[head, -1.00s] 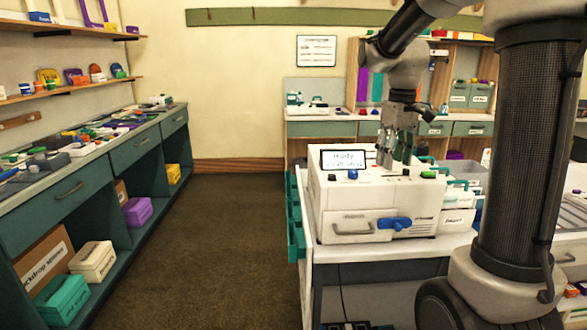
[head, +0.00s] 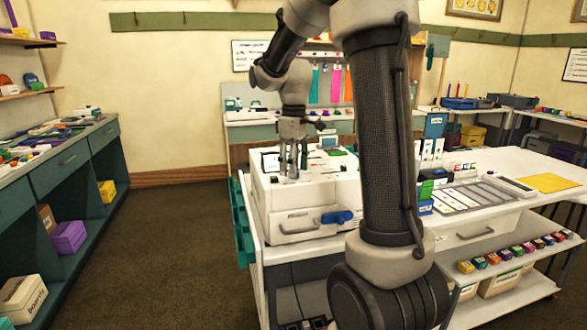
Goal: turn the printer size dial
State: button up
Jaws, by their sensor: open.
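The white printer (head: 268,211) stands on the near left end of the white counter. Its small display (head: 270,161) is on top at the left, partly covered by my gripper. A blue handle (head: 337,217) sits on its front at the right of a drawer with a grey pull (head: 299,226). My gripper (head: 293,172) points down over the printer's top, just right of the display, with its fingers apart. I cannot make out the size dial; the fingers and my arm cover part of the top. I cannot tell whether the fingertips touch anything.
My arm hides the printer's right side. To the right, the counter (head: 520,166) holds a card tray (head: 470,195) and a yellow mat (head: 552,183). Green bins (head: 242,225) hang on the counter's left side. The brown floor (head: 170,260) at left is clear.

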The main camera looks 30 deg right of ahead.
jog(key=shift+f, duration=0.55)
grip_shut()
jog(key=shift+m, duration=0.3)
jog(key=c, duration=1.1)
grip_release()
jog(key=m, duration=0.4)
jog(key=shift+o, duration=0.2)
jog(key=shift+m, duration=2.2)
